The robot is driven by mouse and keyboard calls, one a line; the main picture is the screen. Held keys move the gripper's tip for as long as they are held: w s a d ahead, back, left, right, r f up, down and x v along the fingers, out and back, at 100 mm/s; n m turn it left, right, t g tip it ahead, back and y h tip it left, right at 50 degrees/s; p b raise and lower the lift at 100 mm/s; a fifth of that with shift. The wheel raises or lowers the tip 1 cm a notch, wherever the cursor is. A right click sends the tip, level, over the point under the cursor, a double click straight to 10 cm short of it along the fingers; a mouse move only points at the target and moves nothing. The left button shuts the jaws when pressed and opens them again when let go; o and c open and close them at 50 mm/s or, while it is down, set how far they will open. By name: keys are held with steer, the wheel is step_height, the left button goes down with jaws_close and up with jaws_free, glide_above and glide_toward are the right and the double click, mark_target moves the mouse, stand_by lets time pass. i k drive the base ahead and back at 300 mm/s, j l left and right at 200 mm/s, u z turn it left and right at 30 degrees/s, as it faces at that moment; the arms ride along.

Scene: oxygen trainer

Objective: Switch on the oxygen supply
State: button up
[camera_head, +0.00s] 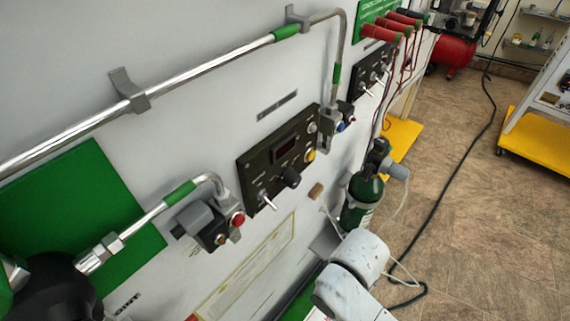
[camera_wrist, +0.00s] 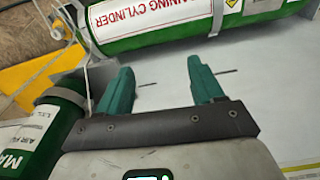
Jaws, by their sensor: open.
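The oxygen trainer panel (camera_head: 220,95) is a pale wall with metal pipes. A black control box (camera_head: 284,154) with a dark display, a knob and a toggle switch (camera_head: 268,201) is mounted on it. A valve block (camera_head: 210,222) with a red button sits at its lower left. A green cylinder (camera_head: 362,203) with a black valve head stands at the right. My gripper (camera_wrist: 157,88) is open and empty in the wrist view, its teal fingers in front of a pale surface. A horizontal green and white training cylinder (camera_wrist: 190,22) lies beyond the fingertips. My gripper does not show in the head view.
Another green cylinder (camera_wrist: 52,125) is close to the left finger in the wrist view. Red-handled leads (camera_head: 382,33) hang at the upper right. A black cable (camera_head: 450,185) crosses the tiled floor, which is otherwise open. A yellow-based cart (camera_head: 535,145) stands far right.

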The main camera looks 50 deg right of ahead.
mark_target(272, 205)
steer(key=k+j, duration=0.1)
steer(key=j, duration=0.35)
steer(key=k+j, duration=0.1)
steer(key=j, duration=0.35)
steer(key=k+j+z, duration=0.1)
steer(key=j, duration=0.35)
steer(key=k+j, duration=0.1)
steer(key=j, duration=0.35)
steer(key=k+j, duration=0.15)
steer(key=j, duration=0.3)
steer(key=i+j+z, duration=0.05)
